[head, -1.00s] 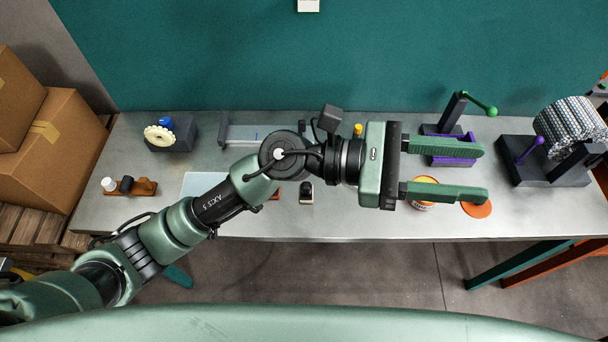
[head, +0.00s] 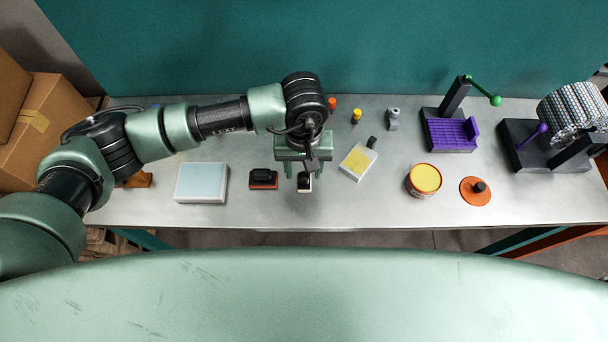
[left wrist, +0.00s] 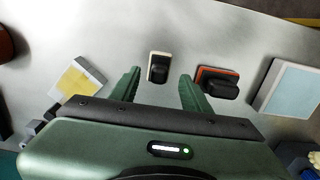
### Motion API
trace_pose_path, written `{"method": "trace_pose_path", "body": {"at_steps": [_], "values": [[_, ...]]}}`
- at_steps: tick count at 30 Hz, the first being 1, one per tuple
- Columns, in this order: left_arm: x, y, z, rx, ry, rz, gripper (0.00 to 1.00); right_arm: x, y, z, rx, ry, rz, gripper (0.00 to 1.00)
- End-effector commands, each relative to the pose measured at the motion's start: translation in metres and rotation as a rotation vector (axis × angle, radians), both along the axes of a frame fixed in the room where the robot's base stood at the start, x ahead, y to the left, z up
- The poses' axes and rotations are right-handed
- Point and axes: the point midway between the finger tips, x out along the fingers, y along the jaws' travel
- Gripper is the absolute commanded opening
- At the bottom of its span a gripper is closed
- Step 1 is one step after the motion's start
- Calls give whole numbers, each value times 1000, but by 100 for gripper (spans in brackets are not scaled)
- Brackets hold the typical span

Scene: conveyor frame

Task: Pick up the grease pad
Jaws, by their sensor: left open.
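A small pad block with a black grip on a cream base (head: 304,184) lies near the front edge of the bench. In the left wrist view it (left wrist: 158,67) shows just beyond and between my fingertips. A similar block with a black grip on an orange base (head: 263,179) lies to its left; in the left wrist view it (left wrist: 217,83) is to the right. No label shows which is the grease pad. My left gripper (head: 303,172) points down over the cream-based block, open and empty, with a finger either side. My right gripper is not in view.
A pale blue pad in a white tray (head: 201,183) lies left, a yellow pad in a white tray (head: 357,161) right. Farther right are an open yellow-filled tin (head: 424,180), its orange lid (head: 475,191) and a purple fixture (head: 450,133). The bench front (head: 380,218) is clear.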

Motion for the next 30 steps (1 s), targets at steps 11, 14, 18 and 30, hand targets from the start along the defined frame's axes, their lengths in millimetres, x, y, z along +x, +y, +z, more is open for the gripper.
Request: {"method": "trace_pose_path", "body": {"at_steps": [11,14,18,30], "values": [[1,-1,-30,-1,1,-1,47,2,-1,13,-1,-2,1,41],[1,-1,-30,-2,1,0,47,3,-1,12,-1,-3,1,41],[1,-1,-30,-2,1,0,11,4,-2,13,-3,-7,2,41],[1,-1,-27,-3,0,1,0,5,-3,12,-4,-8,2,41]]}}
